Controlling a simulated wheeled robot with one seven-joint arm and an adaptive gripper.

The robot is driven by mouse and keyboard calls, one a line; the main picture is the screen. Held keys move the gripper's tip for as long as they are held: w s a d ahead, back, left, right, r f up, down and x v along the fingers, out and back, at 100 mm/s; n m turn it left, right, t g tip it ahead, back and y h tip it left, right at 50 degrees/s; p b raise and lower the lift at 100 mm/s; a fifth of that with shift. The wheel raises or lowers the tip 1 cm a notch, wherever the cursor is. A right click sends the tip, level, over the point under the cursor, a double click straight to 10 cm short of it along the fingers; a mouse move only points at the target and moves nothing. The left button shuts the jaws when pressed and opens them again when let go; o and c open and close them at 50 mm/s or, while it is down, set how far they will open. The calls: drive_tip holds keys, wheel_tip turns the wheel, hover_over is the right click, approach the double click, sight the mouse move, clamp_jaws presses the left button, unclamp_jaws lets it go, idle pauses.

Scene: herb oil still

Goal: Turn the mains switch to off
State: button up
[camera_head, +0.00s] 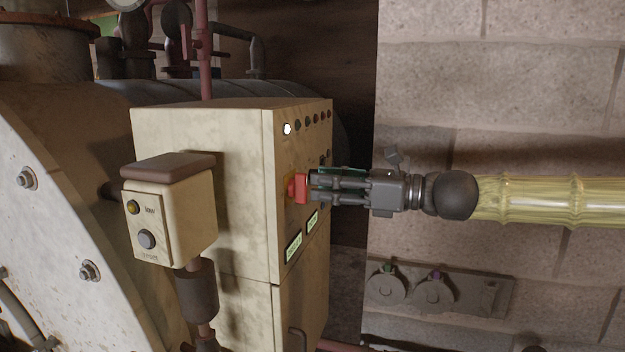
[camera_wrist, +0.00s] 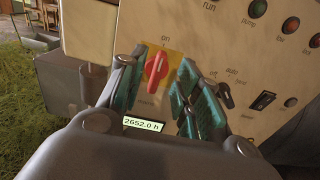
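The mains switch is a red rotary handle (camera_wrist: 155,68) on a yellow plate (camera_wrist: 175,60) on the cream cabinet's front. It also shows in the head view (camera_head: 299,187). The handle stands nearly upright, tilted slightly, with its upper end towards the "on" label (camera_wrist: 166,40). An "off" label (camera_wrist: 213,76) is to the right. My gripper (camera_head: 314,188) points at the switch from the right in the head view, its tips close to the handle. In the wrist view its green-padded fingers are apart on either side of the handle, with gaps visible.
The cabinet (camera_head: 200,120) carries several lamps and a small display (camera_wrist: 145,125) below the switch. A black selector knob (camera_wrist: 262,100) is at the right. A small button box (camera_head: 165,215) stands left of the cabinet front. A block wall (camera_head: 490,110) is behind my arm.

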sight(307, 181)
drive_tip(key=shift+x, duration=1.6)
clamp_jaws()
